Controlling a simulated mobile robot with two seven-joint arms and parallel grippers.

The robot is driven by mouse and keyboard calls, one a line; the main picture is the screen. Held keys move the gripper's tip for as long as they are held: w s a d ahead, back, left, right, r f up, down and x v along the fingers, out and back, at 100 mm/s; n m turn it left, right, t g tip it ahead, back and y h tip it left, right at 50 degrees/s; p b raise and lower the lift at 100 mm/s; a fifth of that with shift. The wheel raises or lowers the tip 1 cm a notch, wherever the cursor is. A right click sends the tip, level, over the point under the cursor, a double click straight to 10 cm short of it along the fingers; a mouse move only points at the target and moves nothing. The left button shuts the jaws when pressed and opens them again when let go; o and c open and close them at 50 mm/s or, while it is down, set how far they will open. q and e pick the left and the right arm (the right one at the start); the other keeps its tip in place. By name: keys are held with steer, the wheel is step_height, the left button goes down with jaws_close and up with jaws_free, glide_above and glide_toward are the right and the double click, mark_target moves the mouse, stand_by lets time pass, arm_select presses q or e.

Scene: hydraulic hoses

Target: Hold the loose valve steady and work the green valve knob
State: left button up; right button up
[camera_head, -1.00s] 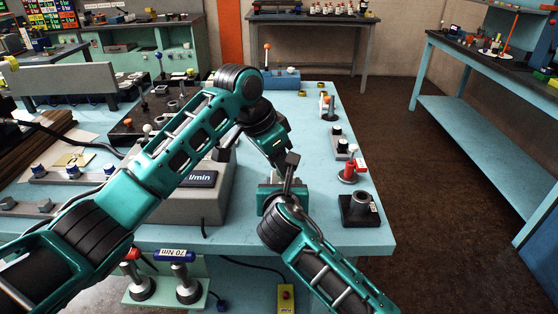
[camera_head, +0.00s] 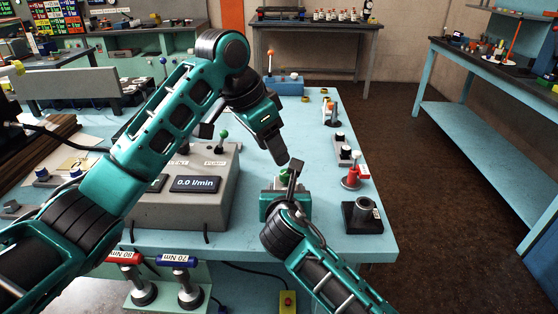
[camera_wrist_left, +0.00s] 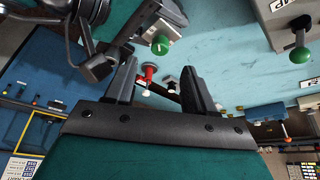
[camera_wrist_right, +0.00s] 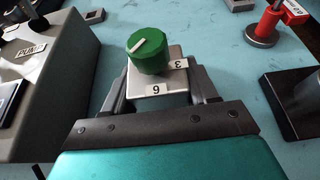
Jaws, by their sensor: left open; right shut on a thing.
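The loose valve is a small grey block (camera_wrist_right: 158,98) with a green knob (camera_wrist_right: 148,50) on top and the labels 3 and 6 on its sides. My right gripper (camera_wrist_right: 162,88) is shut on the block, a finger on either side, below the knob. In the head view the green knob (camera_head: 283,172) shows just behind my right gripper (camera_head: 293,172). My left gripper (camera_head: 284,157) is above and close to the knob, pointing down. In the left wrist view its fingers (camera_wrist_left: 160,72) are open and empty, with the knob (camera_wrist_left: 160,44) apart from them, beyond the tips.
The grey pump box (camera_head: 188,212) reads 0.0 l/min and carries a green-ball lever (camera_head: 223,134), left of the valve. A red-handled fitting (camera_head: 351,177) and a black block (camera_head: 361,214) stand on the right.

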arm_select(q)
steer(key=v, duration=0.5)
steer(key=shift+r, duration=0.1)
